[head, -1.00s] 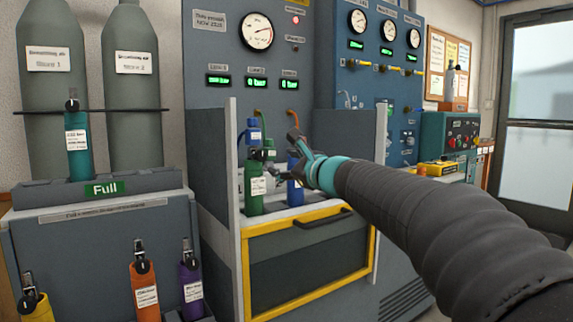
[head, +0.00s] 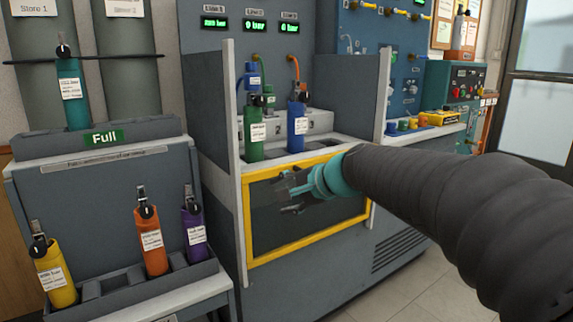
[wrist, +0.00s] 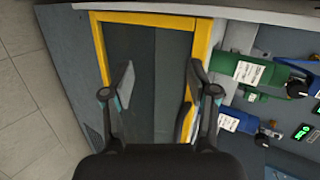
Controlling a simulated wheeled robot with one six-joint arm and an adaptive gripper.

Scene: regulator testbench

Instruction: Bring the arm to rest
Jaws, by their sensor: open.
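My gripper (head: 284,191) is open and empty in front of the yellow-framed dark panel (head: 262,222) of the test bench in the head view. In the wrist view my gripper (wrist: 160,92) shows its two fingers spread, with the panel (wrist: 152,60) behind them and nothing between them. My arm reaches in from the right, sleeved in black. A green cylinder (head: 254,135) and a blue cylinder (head: 297,128) stand upright in the bench bay above my gripper, apart from it. The panel's handle is partly hidden behind my gripper in the head view.
A rack at left holds a teal cylinder (head: 72,95) beside the "Full" sign (head: 104,138). Lower down it holds a yellow (head: 56,283), an orange (head: 152,245) and a purple cylinder (head: 195,235). Bare floor (head: 440,275) lies at lower right.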

